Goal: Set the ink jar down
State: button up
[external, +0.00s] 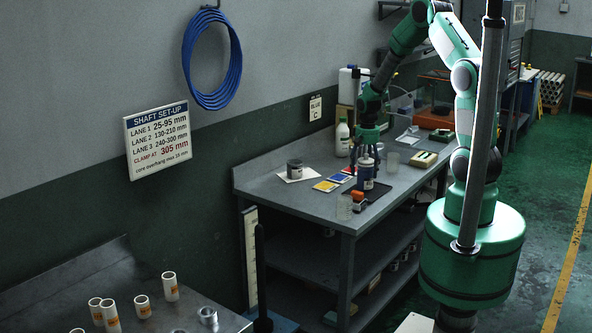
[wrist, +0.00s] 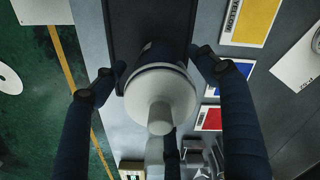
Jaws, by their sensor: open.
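A dark jar with a white, narrow-topped lid (external: 365,172) stands upright on the workbench, directly below my gripper (external: 367,152); I take it to be the ink jar. In the wrist view its white lid (wrist: 160,100) faces the camera, and its dark body is mostly hidden beneath. My gripper (wrist: 158,68) is open, with dark fingers on either side of the jar and gaps visible beside the lid. The jar stands on a dark tray (wrist: 121,22).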

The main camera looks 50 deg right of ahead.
jog(key=shift+r, duration=0.15)
notch_tip(320, 180, up, 12)
jog(key=shift+f+p, duration=0.1)
jog(key=shift+p, duration=0.85)
jog(key=shift+r, duration=0.2)
jog(key=shift+a+r, duration=0.25)
jog(key=shift+r, duration=0.1)
jog(key=s+a+r+n+t, duration=0.2)
jog(key=s+a+r+n, duration=0.1)
jog(key=s+a+r, duration=0.55)
jog(key=s+a+r+n+t, duration=0.25)
jog(key=s+a+r, duration=0.25)
jog(key=a+r, duration=0.65)
jog(key=s+a+r+n, duration=0.1)
jog(key=s+r, duration=0.1)
jog(key=s, duration=0.3)
jog(key=s+a+r+n+t, duration=0.1)
jog(key=s+a+r+n, duration=0.1)
jog(key=s, duration=0.2)
jog(key=shift+s+a+r, duration=0.25)
jog(key=shift+s+r, duration=0.1)
jog(key=shift+s, duration=0.05)
